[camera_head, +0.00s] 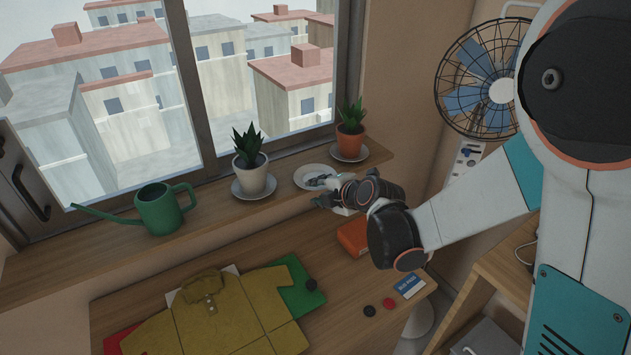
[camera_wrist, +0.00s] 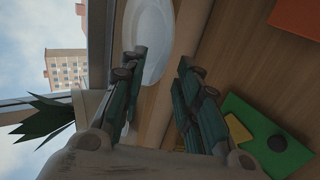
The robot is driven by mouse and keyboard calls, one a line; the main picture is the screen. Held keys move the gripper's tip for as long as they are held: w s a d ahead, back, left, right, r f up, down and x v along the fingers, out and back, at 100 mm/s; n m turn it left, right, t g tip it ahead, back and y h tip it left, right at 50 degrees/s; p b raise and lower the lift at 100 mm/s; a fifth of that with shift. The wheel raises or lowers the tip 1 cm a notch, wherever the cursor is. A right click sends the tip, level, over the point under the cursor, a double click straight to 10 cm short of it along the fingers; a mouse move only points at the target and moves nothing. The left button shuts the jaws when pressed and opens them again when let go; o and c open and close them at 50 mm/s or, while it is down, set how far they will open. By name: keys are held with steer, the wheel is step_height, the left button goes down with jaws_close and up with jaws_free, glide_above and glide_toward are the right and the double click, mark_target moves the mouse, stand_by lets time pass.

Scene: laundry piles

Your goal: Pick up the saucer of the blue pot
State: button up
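An empty white saucer (camera_head: 308,171) lies on the wooden windowsill between two potted plants. It also shows at the top of the wrist view (camera_wrist: 152,38). No blue pot is in view. My gripper (camera_head: 320,189) is at the near side of this saucer and hides part of it. In the wrist view its two dark green fingers (camera_wrist: 160,75) are spread apart, with nothing held between them. The saucer's rim appears beyond and near the left finger; I cannot tell whether they touch.
A white pot (camera_head: 251,178) with a plant stands on a saucer to the left. A terracotta pot (camera_head: 350,141) stands on another saucer to the right. A green watering can (camera_head: 160,211) is farther left. Below are a mustard shirt (camera_head: 215,315) and an orange box (camera_head: 354,238).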

steer(key=shift+s, duration=0.1)
jaws_close()
steer(key=shift+r, duration=0.1)
